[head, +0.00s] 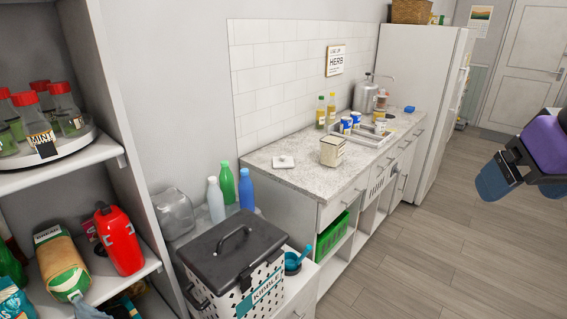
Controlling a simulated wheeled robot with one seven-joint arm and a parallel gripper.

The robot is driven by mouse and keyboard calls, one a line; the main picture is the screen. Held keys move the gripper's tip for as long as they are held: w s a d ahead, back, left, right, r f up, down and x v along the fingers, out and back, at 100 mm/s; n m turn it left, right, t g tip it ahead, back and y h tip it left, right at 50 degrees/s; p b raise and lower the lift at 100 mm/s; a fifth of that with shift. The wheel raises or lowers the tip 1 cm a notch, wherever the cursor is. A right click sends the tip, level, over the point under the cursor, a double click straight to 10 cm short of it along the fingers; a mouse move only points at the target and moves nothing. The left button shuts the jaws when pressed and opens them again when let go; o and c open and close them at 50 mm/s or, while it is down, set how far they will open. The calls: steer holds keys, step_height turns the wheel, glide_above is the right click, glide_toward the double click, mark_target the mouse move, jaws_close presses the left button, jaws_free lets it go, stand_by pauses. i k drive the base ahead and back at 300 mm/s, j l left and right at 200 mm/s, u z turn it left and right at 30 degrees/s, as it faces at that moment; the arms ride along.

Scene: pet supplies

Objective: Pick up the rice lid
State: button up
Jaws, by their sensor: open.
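A small white square lid (284,161), which looks like the rice lid, lies flat on the near part of the speckled counter (300,180). A cream square canister (331,152) stands to its right on the same counter; its label is too small to read. My gripper (494,180) is at the far right of the view, over the floor and well apart from the counter. It is open, and I see nothing held in it.
A large kibble bin (232,265) with a dark lid stands in front of the counter, beside several bottles. Shelves with jars and a red bottle (119,240) are at left. A tray with cans is farther along the counter. The wood floor (430,250) at right is clear.

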mark_target(282, 161)
steer(key=u, duration=0.35)
steer(key=i+l+u, duration=0.3)
steer(key=u, duration=0.2)
steer(key=i+l+u, duration=0.2)
steer(key=l+u, duration=0.25)
steer(key=l, duration=0.15)
steer(key=i+l, duration=0.15)
steer(key=l, duration=0.25)
steer(key=i+l+u, duration=0.1)
steer(key=l, duration=0.35)
steer(key=i+l, duration=0.15)
steer(key=l, duration=0.25)
steer(key=i+l+u, duration=0.1)
steer(key=l, duration=0.35)
steer(key=i+l, duration=0.15)
steer(key=l, duration=0.3)
steer(key=i+l+u, duration=0.1)
steer(key=l, duration=0.35)
